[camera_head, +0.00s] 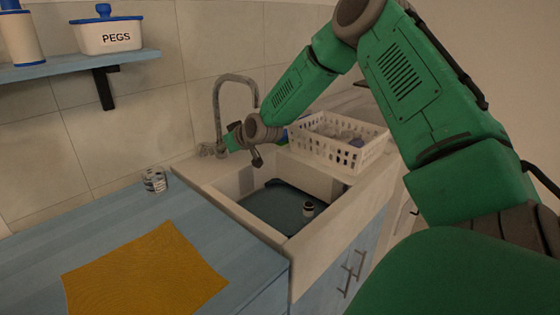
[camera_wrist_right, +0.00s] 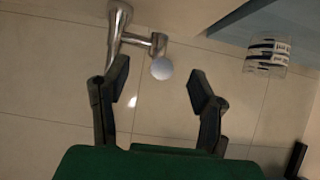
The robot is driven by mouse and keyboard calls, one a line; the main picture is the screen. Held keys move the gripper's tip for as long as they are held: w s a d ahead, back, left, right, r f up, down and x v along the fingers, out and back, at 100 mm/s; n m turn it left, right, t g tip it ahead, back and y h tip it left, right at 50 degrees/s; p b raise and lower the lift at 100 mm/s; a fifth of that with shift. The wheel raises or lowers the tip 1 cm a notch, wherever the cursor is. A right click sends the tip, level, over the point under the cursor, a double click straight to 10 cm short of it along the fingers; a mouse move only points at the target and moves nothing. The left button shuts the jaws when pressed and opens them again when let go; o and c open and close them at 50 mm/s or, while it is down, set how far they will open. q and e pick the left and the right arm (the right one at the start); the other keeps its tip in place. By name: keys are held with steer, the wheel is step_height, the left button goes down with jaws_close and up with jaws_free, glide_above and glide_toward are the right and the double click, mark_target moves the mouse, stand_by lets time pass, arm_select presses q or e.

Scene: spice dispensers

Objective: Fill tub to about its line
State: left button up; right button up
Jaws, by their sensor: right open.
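A dark teal basin-like shape, which looks like the tub (camera_head: 262,205), sits inside the white sink (camera_head: 215,192); its line and its water level cannot be made out. A chrome tap (camera_head: 217,100) arches up behind the sink. My right gripper (camera_head: 244,150) is in front of the tap, above the sink's back edge. In the right wrist view, my right gripper (camera_wrist_right: 160,84) is open and empty. A tap lever with a pale round knob (camera_wrist_right: 162,68) shows between its fingers, seemingly beyond them and apart. My left gripper is not in view.
A small dark bottle-like thing with a pale top (camera_head: 308,209) is in the sink area. A white basket (camera_head: 335,148) stands behind right. A banded glass (camera_head: 154,181) and a yellow cloth (camera_head: 145,270) are on the blue counter. A PEGS tub (camera_head: 107,36) is on the shelf.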

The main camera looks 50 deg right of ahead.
steer(key=shift+p+v, duration=1.65)
steer(key=shift+v, duration=0.65)
